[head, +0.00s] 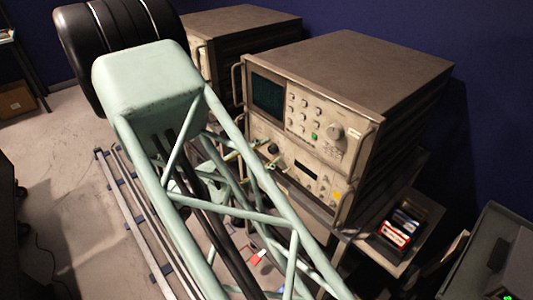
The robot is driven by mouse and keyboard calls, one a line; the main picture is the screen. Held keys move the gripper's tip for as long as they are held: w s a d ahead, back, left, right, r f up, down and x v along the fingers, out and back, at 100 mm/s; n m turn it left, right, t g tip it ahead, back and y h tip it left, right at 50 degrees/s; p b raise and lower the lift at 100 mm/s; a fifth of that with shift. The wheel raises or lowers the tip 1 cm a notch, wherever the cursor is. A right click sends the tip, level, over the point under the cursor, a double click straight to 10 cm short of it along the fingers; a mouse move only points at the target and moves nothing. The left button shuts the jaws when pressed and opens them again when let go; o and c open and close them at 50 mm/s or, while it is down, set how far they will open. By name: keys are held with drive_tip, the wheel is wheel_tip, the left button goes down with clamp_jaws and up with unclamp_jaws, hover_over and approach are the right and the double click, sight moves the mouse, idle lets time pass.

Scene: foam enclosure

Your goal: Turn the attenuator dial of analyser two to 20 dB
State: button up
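I cannot tell which is numbered two. What looks like my gripper (256,148) is at the lower unit's left side, close to the dark dial. Contact and finger opening cannot be made out.
My arm's green lattice hides much of the space before the analysers. A shelf (372,250) below right holds red and dark small boxes (400,228). A grey case (490,240) stands at the right edge. Rails (135,220) run along the open floor at left.

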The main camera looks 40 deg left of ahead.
drive_tip(key=v, duration=1.2)
idle(0.5)
drive_tip(key=shift+w+a+r, duration=0.1)
drive_tip(key=shift+a, duration=0.05)
idle(0.5)
